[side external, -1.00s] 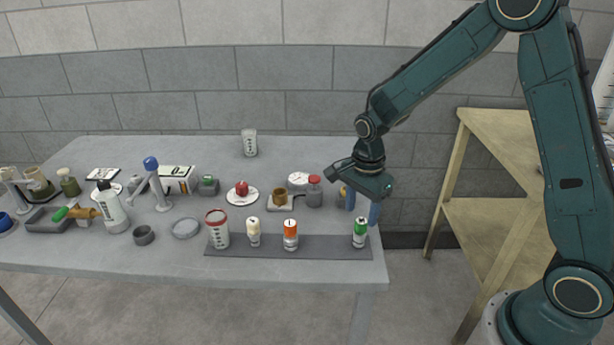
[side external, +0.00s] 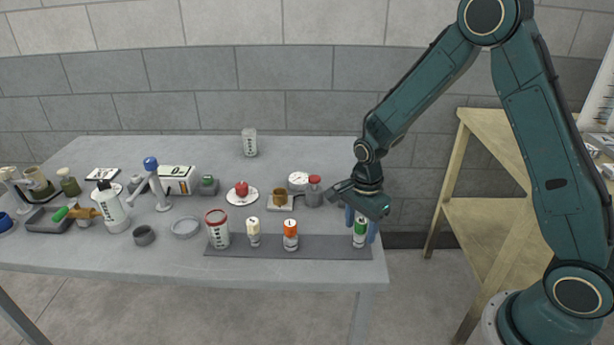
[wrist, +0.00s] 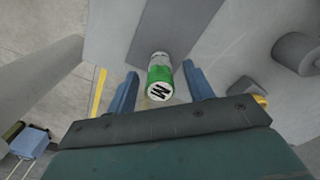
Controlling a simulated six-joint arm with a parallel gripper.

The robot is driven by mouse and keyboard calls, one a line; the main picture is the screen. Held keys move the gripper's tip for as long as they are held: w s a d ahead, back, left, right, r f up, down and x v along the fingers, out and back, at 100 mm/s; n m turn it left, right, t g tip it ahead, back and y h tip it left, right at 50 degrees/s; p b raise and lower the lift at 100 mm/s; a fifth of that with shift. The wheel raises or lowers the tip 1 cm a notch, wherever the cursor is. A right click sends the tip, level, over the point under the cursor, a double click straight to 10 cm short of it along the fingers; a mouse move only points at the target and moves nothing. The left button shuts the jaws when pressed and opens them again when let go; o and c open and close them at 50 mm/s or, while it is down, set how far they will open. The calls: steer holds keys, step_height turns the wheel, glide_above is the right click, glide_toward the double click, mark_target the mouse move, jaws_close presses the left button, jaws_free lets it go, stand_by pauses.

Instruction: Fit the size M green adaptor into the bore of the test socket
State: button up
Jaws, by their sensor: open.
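The green adaptor (side external: 360,233) stands upright at the right end of the dark strip (side external: 325,245). In the wrist view there are gaps between the fingers and the adaptor. I cannot tell for sure which item is the test socket; a small dark grey open cylinder (side external: 144,236) stands left of the strip.
An orange-topped adaptor (side external: 290,235), a cream-topped one (side external: 253,233) and a red-rimmed can (side external: 217,230) stand along the strip. The table's front edge is close.

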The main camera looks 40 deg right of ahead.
mark_target(361, 221)
jaws_close()
step_height(361, 221, up, 20)
stand_by(1.0)
stand_by(0.4)
